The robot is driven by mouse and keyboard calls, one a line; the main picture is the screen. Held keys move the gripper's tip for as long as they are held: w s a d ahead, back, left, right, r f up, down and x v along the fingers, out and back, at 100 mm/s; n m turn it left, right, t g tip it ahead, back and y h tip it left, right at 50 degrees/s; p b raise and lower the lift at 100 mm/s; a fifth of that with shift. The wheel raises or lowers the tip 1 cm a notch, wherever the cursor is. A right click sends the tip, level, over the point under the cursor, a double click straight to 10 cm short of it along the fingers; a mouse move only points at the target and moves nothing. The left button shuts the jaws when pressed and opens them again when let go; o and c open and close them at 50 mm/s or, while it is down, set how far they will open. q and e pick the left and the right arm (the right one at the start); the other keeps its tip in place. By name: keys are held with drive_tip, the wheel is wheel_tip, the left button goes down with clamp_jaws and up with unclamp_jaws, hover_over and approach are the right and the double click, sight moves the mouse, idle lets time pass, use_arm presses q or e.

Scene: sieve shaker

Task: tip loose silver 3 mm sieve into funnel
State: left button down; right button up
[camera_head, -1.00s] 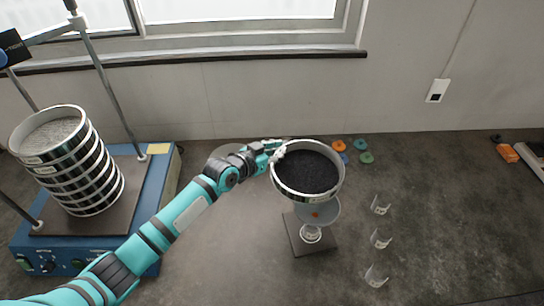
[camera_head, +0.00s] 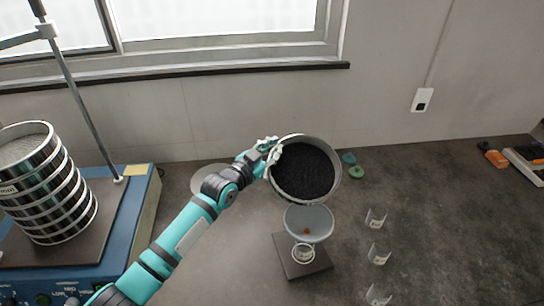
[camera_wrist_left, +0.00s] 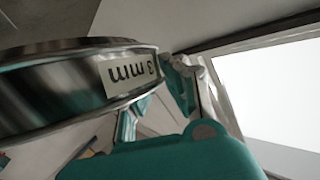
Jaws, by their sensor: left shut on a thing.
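The loose silver sieve (camera_head: 304,170) hangs in the air, tilted toward the front, with dark granules inside. In the left wrist view its metal wall (camera_wrist_left: 50,92) carries a label reading 3 mm. My left gripper (camera_head: 272,152) is shut on its left rim. The funnel (camera_head: 309,224) is a clear bowl on a stand with a dark square base (camera_head: 290,262). A clear cup (camera_head: 303,253) sits beneath the funnel. My right gripper is not in view.
A sieve stack (camera_head: 42,190) stands on the blue shaker (camera_head: 140,215) at left. Several clear cups (camera_head: 375,219) stand in a column right of the funnel. An orange item (camera_head: 497,158) lies at far right. The bench between is clear.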

use_arm(q)
drive_tip(key=shift+s+d+r+m+t+b, duration=0.1)
drive_tip(key=shift+s+r+m+t+b, duration=0.15)
drive_tip(key=shift+r, duration=0.15)
drive_tip(key=shift+s+d+r+m+t+b, duration=0.15)
drive_tip(key=shift+r+m+t+b, duration=0.1)
drive_tip(key=shift+r, duration=0.15)
drive_tip(key=shift+s+r+m+t+h+b, duration=0.6)
drive_tip(key=shift+s+r+m+b, duration=0.2)
drive_tip(key=shift+r+b, duration=0.2)
drive_tip(key=s+d+r+m+g+h+b, duration=0.1)
drive_tip(key=s+d+m+g+h+b, duration=0.1)
drive_tip(key=s+m+h+b, duration=0.5)
drive_tip(key=s+d+r+m+g+h+b, duration=0.1)
drive_tip(key=s+d+m+g+h+b, duration=0.1)
drive_tip(key=s+m+g+h+b, duration=0.2)
drive_tip(key=shift+s+r+m+h+b, duration=0.3)
drive_tip(key=shift+s+m+h+b, duration=1.6)
drive_tip(key=shift+s+m+b, duration=2.1)
drive_tip(key=shift+w+d+m+b, duration=0.1)
drive_tip(key=shift+w+m+b, duration=0.55)
drive_tip(key=shift+w+m, duration=0.3)
